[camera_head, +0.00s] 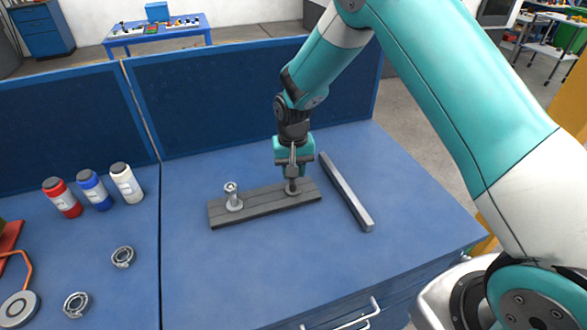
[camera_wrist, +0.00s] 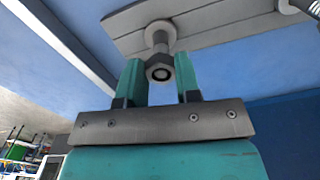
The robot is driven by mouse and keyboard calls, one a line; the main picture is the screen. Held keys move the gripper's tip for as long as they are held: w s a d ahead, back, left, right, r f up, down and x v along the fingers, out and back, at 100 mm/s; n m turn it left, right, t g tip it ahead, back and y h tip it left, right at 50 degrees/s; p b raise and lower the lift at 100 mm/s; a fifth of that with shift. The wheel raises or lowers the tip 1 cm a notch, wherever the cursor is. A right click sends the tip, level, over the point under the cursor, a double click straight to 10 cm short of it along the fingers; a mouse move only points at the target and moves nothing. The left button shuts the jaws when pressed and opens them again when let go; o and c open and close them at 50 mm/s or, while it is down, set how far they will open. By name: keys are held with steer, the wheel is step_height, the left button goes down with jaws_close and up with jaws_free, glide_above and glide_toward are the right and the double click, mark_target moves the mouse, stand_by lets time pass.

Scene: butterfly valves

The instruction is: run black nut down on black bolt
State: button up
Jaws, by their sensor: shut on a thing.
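A grey plank (camera_head: 262,206) lies on the blue bench, with two bolts standing from it. The black bolt (camera_head: 291,189) is at its right end, under my gripper (camera_head: 292,177) and mostly hidden there. In the wrist view the bolt (camera_wrist: 160,40) rises from a round washer-like base on the plank. The dark hex nut (camera_wrist: 160,69) sits at the bolt's free end, in line with it, with a round opening showing. My gripper's two teal fingers (camera_wrist: 160,78) are shut on the nut from both sides. How far the threads engage cannot be told.
A silver bolt (camera_head: 232,196) stands at the plank's left end. A grey bar (camera_head: 346,192) lies close on the right. Red, blue and white bottles (camera_head: 93,189) and two metal rings (camera_head: 123,257) are on the left. The bench front is clear; a blue partition (camera_head: 240,92) stands behind.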

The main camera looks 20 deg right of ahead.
steer(key=m, duration=0.5)
steer(key=shift+w, duration=0.2)
steer(key=m, duration=0.5)
steer(key=shift+w, duration=0.15)
steer(key=m, duration=0.5)
steer(key=shift+w+a, duration=0.1)
steer(key=shift+a, duration=0.05)
steer(key=m, duration=0.4)
steer(key=shift+w, duration=0.1)
steer(key=o, duration=1)
steer(key=shift+a+m, duration=0.15)
steer(key=shift+m, duration=0.25)
steer(key=shift+o, duration=0.2)
steer(key=shift+r, duration=0.1)
step_height(320, 180, up, 17)
steer(key=b, duration=0.4)
steer(key=s+a+r+n+y, duration=0.1)
steer(key=s+a+n+y, duration=0.1)
steer(key=s+n, duration=1.2)
steer(key=s+a+r+n+y, duration=0.2)
steer(key=s+n, duration=1.3)
steer(key=s, duration=0.2)
steer(key=shift+s+r, duration=0.2)
steer(key=shift+r, duration=0.1)
